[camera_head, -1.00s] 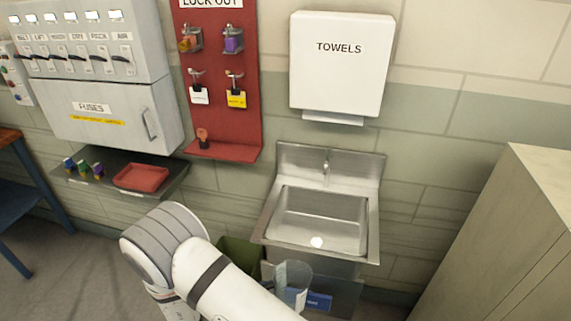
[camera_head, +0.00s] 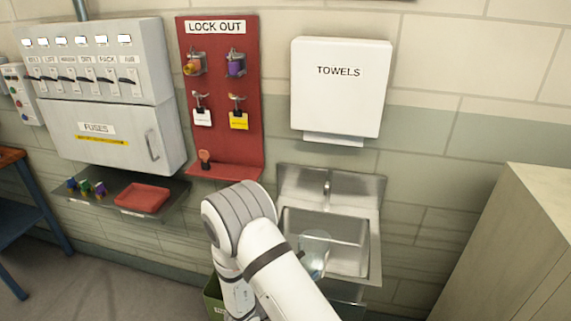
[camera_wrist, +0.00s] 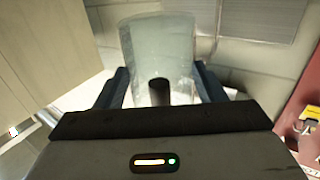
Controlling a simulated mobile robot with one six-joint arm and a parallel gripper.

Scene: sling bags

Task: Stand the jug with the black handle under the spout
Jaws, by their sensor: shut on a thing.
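A clear, see-through jug (camera_wrist: 158,45) stands between the two dark fingers of my gripper (camera_wrist: 160,88) in the wrist view. A dark patch at its near side looks like the black handle, with the fingers around it. In the head view the jug (camera_head: 314,248) shows beside my forearm, overlapping the front left of the steel sink basin (camera_head: 350,228). I cannot tell whether it is inside the basin or in front of it. The spout (camera_head: 327,187) is on the sink's back panel, above and behind the jug. My forearm hides my gripper in the head view.
A towel dispenser (camera_head: 341,90) hangs above the sink. A red lock-out board (camera_head: 220,140) is on the wall to its left. A green bin (camera_head: 213,292) stands below left, partly behind my arm. A tall beige cabinet (camera_head: 520,245) stands on the right.

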